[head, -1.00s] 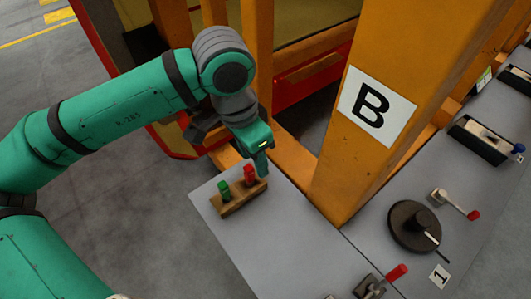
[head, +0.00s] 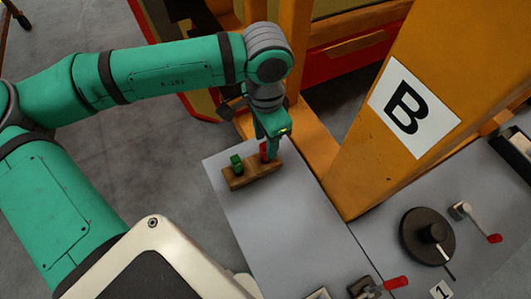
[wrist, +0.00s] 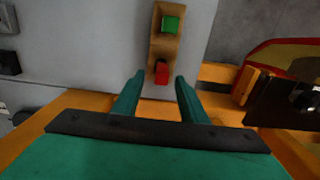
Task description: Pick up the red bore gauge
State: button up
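The red bore gauge (head: 264,151) stands upright in a small wooden block (head: 252,178) on the grey bench. In the wrist view the red gauge (wrist: 162,73) shows just beyond and between the fingertips. My gripper (head: 272,150) is at the gauge's right side in the head view, and a finger partly covers it. In the wrist view my gripper (wrist: 160,76) has its two fingers spread apart, with nothing between them that I can see touching. A green gauge (head: 237,164) stands in the same block, to the left of the red one.
An orange post with a "B" sign (head: 408,106) rises right of the block. Orange beams and a red-edged train part lie behind. A black handwheel (head: 427,237) and red-handled levers (head: 396,283) sit on the bench at right.

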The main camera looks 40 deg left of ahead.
aim_at(265, 145)
jog(key=shift+w+a+f, duration=0.1)
jog(key=shift+a+f, duration=0.05)
jog(key=shift+f, duration=1.55)
jog(key=shift+s, duration=0.2)
jog(key=c, duration=0.4)
grip_shut()
jog(key=shift+w+r, duration=0.1)
jog(key=shift+r, duration=0.1)
